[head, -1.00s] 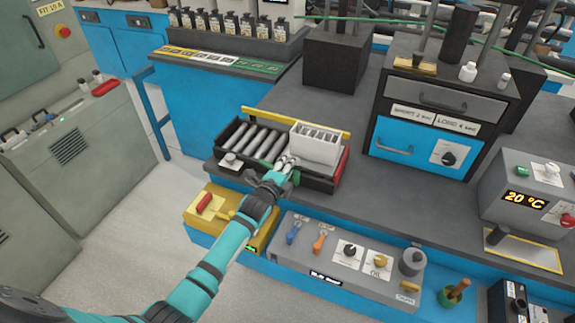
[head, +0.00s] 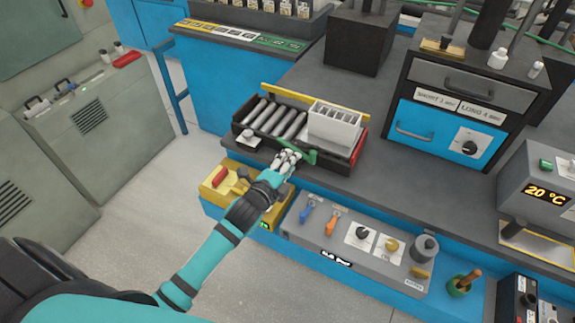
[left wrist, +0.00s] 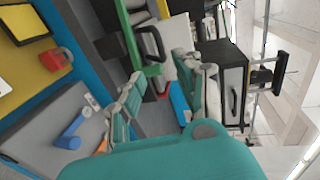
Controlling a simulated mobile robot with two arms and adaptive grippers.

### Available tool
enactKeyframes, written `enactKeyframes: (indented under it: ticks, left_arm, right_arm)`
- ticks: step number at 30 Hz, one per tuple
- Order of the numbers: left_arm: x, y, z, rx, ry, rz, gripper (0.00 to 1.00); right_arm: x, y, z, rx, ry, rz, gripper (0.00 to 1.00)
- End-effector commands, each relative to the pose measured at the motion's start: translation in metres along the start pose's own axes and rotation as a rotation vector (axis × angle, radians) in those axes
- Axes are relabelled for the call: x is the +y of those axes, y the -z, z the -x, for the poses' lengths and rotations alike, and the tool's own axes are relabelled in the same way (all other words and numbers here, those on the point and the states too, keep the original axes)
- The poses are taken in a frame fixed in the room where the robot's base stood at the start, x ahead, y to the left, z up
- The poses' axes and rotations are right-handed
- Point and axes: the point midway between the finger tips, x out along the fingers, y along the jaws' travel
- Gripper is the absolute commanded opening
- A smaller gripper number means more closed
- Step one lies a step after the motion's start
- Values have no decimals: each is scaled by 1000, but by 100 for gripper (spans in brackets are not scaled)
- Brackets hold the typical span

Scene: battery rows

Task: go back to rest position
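My left gripper (head: 288,158) is just in front of a black tray (head: 243,127), near the tray's green front piece (head: 308,156). In the left wrist view, the two fingers (left wrist: 158,92) stand apart with nothing held between them. Several grey cylindrical batteries (head: 277,120) lie side by side in the left part of the tray. A white slotted box (head: 335,125) stands in its right part. My right gripper is not in view.
Below the bench edge are a yellow box (head: 208,190) with a red handle and a grey control panel (head: 325,240) with knobs. A blue-fronted oven (head: 440,135) stands at right. The grey floor (head: 130,215) at left is clear.

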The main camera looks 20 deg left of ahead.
Motion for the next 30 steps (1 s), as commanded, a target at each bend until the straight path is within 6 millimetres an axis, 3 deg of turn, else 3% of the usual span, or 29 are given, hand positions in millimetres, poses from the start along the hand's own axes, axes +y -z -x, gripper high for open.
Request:
enactKeyframes:
  ticks: [4,18,22,26,30]
  left_arm:
    - [0,0,9,0,0,0,34]
    - [0,0,10,0,1,0,34]
    - [8,1,18,-11,-42,66,34]
    - [39,6,54,-79,-212,335,34]
    - [75,14,115,-225,-437,698,34]
  right_arm:
    - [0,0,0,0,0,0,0]
    - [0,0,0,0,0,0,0]
    - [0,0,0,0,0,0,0]
    - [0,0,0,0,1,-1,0]
    - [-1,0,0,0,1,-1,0]
